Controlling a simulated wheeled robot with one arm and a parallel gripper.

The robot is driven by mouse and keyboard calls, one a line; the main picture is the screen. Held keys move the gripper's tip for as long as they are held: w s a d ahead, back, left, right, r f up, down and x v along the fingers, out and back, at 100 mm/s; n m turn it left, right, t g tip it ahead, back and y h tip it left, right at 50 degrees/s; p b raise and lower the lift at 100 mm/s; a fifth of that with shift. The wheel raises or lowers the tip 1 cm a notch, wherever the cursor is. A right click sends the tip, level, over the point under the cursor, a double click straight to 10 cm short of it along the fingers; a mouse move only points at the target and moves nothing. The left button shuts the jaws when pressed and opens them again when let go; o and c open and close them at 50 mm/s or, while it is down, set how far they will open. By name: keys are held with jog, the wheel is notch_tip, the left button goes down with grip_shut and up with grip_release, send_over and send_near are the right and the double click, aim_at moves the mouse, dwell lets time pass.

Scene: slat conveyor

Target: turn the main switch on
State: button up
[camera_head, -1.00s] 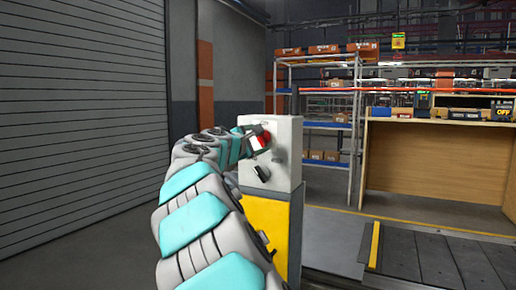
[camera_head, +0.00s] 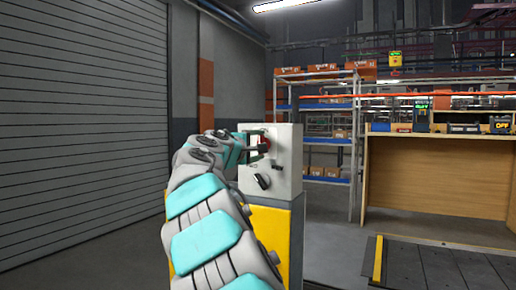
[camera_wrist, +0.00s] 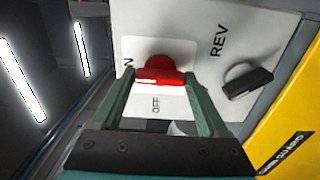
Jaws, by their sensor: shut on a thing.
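The main switch is a red rotary handle (camera_wrist: 160,76) on a white plate marked OFF, with a partly hidden label ending in N. The plate sits on the front of a light grey control box (camera_head: 289,160). In the wrist view my gripper (camera_wrist: 158,80) has its two green fingers on either side of the red handle, shut on it. In the head view the gripper (camera_head: 258,143) reaches the box from the left, and its fingers partly cover the red handle (camera_head: 264,143).
A black selector knob (camera_wrist: 248,82), beside the label REV, sits on the same box close to the gripper. The box stands on a yellow pedestal (camera_head: 270,235). A slat conveyor (camera_head: 430,262) and a wooden bench (camera_head: 440,180) are on the right. A shutter wall (camera_head: 80,130) is on the left.

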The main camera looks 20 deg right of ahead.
jog(key=shift+f, duration=0.1)
jog(key=o, duration=1.2)
jog(key=shift+o, duration=0.2)
jog(key=v, duration=0.7)
jog(key=shift+s+a, duration=0.25)
jog(key=shift+a, duration=0.05)
